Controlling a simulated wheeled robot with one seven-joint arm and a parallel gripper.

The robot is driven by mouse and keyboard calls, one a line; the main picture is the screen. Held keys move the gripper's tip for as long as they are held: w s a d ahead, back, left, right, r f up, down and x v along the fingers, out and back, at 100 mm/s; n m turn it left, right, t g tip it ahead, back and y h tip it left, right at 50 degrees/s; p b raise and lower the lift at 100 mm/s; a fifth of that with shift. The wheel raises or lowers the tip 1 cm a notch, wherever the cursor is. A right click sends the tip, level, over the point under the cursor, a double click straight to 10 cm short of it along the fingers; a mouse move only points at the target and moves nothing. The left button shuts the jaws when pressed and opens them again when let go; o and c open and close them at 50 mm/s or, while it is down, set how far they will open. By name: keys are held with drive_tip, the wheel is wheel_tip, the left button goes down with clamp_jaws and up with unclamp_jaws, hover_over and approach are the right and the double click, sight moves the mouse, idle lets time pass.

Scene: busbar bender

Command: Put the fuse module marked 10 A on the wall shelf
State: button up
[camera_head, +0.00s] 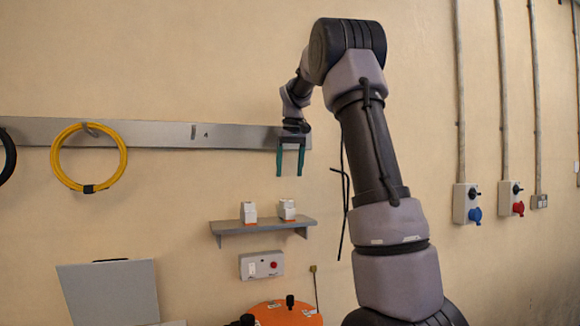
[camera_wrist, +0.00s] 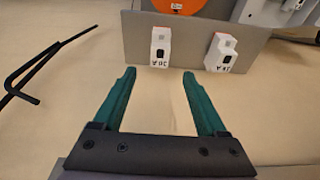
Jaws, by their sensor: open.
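In the head view one is left of the middle (camera_head: 248,212) and the other nearer the right end (camera_head: 287,210). The wrist view shows them upside down: the right-hand head-view module is at left (camera_wrist: 161,47), the other at right (camera_wrist: 221,53). Both carry small dark ratings ending in A; I cannot read surely which says 10 A. My gripper (camera_head: 289,172) is open and empty, its green fingers pointing down above the shelf's right part, apart from both modules; it also shows in the wrist view (camera_wrist: 157,75).
A grey rail (camera_head: 160,134) with a yellow cable loop (camera_head: 62,158) runs behind my gripper. Black hex keys (camera_head: 345,205) hang right of the shelf. A switch box (camera_head: 262,264) and an orange disc (camera_head: 285,314) lie below. The shelf is bare between the modules.

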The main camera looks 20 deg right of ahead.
drive_tip(key=s+a+r+m+t+y, duration=0.1)
drive_tip(key=s+a+r, duration=0.1)
drive_tip(key=s, duration=0.7)
drive_tip(key=s+a+f+m+t, duration=0.1)
drive_tip(key=s+a+f, duration=0.1)
drive_tip(key=s, duration=0.5)
drive_tip(key=s+a+f+m+t, duration=0.1)
drive_tip(key=s+a+f, duration=0.2)
drive_tip(key=s, duration=0.4)
drive_tip(key=s+a+f+m+t+y, duration=0.1)
drive_tip(key=s+a+f+t, duration=0.1)
drive_tip(key=s+f, duration=0.3)
drive_tip(key=s+a, duration=0.1)
drive_tip(key=s, duration=0.1)
drive_tip(key=shift+s+a, duration=0.15)
drive_tip(key=shift+s, duration=0.25)
